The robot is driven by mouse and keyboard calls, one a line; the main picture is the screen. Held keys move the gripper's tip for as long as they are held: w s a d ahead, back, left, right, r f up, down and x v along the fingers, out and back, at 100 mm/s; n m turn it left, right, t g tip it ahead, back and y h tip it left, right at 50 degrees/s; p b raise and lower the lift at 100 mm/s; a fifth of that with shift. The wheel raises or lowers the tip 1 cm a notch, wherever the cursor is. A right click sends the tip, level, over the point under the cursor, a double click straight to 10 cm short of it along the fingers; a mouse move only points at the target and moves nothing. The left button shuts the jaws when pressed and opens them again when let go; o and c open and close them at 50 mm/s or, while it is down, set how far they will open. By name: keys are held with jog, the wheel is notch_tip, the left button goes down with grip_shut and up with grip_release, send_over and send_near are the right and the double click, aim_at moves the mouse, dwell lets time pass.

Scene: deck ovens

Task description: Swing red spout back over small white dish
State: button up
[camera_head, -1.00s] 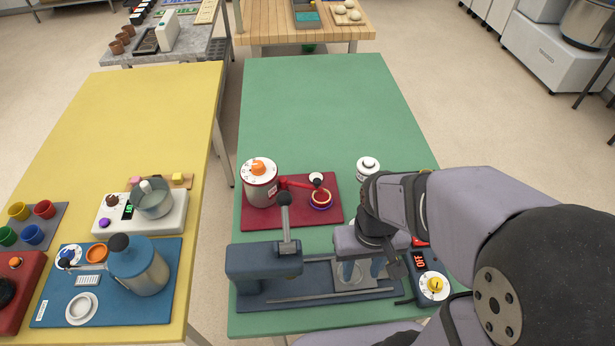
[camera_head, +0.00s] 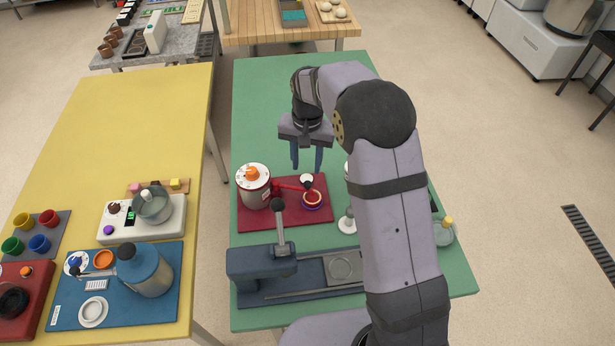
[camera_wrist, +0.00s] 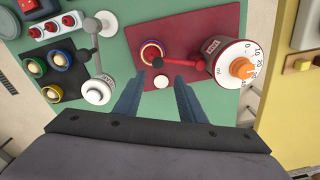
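A white canister (camera_head: 254,188) with an orange dial knob stands on a red mat (camera_head: 243,219); in the wrist view its dial (camera_wrist: 242,68) faces me. Its red spout (camera_head: 291,186) points right; in the wrist view the spout (camera_wrist: 183,63) ends near the edge of a dish with a purple and yellow ring (camera_wrist: 152,53). The small white dish (camera_wrist: 161,81) lies on the mat just beside the spout tip, nearer my fingers; it also shows in the head view (camera_head: 306,178). My gripper (camera_head: 307,168) is open and empty, fingers pointing down behind the mat, apart from the spout.
A dark blue press (camera_head: 263,262) with an upright lever stands in front of the mat. A white knobbed post (camera_head: 347,222) is right of the mat, close to my arm. A black mat with several round knobs (camera_wrist: 58,59) shows in the wrist view. The green table's far part (camera_head: 265,95) is clear.

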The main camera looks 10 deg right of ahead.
aim_at(308, 183)
jog(key=m, duration=0.1)
jog(key=r+m, duration=0.1)
jog(key=m, duration=0.1)
jog(key=shift+s+r+m, duration=0.1)
jog(key=shift+s+m, duration=0.2)
jog(key=shift+s+m+g, duration=0.1)
jog(key=shift+m+g, duration=0.2)
jog(key=shift+m, duration=0.3)
jog(key=shift+f+p, duration=1.4)
jog(key=shift+f, duration=2.25)
grip_shut()
